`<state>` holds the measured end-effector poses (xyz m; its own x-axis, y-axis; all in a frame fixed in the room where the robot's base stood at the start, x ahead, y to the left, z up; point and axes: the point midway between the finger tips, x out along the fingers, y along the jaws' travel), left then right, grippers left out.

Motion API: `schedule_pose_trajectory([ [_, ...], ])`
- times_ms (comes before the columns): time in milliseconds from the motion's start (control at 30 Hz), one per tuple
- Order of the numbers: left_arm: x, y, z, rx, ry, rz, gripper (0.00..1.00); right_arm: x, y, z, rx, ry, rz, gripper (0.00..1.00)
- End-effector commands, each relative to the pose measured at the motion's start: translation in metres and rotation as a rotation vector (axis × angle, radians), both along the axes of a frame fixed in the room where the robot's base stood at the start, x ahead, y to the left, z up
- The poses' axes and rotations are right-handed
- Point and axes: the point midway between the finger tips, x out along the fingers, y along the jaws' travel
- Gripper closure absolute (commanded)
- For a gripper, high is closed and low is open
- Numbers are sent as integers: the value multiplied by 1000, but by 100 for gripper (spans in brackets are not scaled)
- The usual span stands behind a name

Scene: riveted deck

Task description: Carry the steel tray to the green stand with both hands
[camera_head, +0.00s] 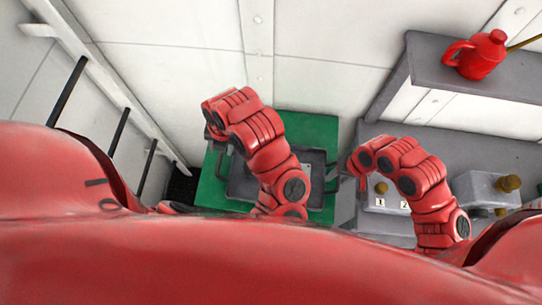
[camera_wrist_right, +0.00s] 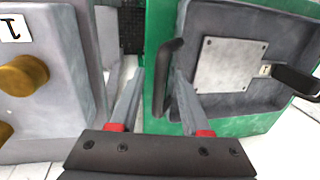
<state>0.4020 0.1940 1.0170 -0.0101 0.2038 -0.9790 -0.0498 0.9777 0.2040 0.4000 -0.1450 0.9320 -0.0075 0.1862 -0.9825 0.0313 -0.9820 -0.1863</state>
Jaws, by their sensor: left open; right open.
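The steel tray (camera_head: 318,160) is a grey, shallow, rectangular tray with dark bar handles. It rests on the green stand (camera_head: 305,124), partly hidden behind my left arm. My left gripper (camera_head: 222,146) is by the tray's left side; its fingers are mostly hidden. My right gripper (camera_head: 355,180) is by the tray's right side. In the right wrist view its fingers (camera_wrist_right: 158,76) are apart, with the near handle (camera_wrist_right: 169,65) between them in the picture; I cannot tell whether they touch it. The tray (camera_wrist_right: 279,27) has a pale square plate on its floor there.
A grey bench with a numbered box (camera_head: 385,200) and brass knobs stands right of the green stand. A red can (camera_head: 477,55) sits on a raised grey shelf (camera_head: 455,80). White walls close off the back and left; dark bars (camera_head: 66,92) line the left wall.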

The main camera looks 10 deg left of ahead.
Motion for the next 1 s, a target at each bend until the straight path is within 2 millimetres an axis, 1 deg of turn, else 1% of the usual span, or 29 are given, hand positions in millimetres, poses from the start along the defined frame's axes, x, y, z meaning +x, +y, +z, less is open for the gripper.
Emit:
schedule_pose_trajectory([
  [67,0,0,1,0,-1,-1,53,1,0,5,3,-1,-1,53],
  [167,0,0,1,0,0,-1,53,3,-3,19,5,-7,-4,53],
  [233,0,0,1,0,0,-1,53,3,-7,32,1,-10,-5,53],
  [333,0,0,1,1,0,-1,53,5,-12,58,1,-14,-4,53],
  [400,0,0,1,1,0,-1,53,4,-15,72,-4,-11,-1,53],
  [500,0,0,1,1,0,0,53,3,-19,89,-5,-8,-2,53],
  [600,0,0,1,1,0,-1,53,3,-21,102,-2,-6,-2,53],
  [700,0,0,1,1,0,0,53,3,-22,111,-2,-5,-2,53],
  [800,0,0,1,1,0,0,53,2,-23,115,-1,-2,-1,53],
  [1000,0,0,1,1,0,0,53,1,-22,116,0,0,-1,53],
])
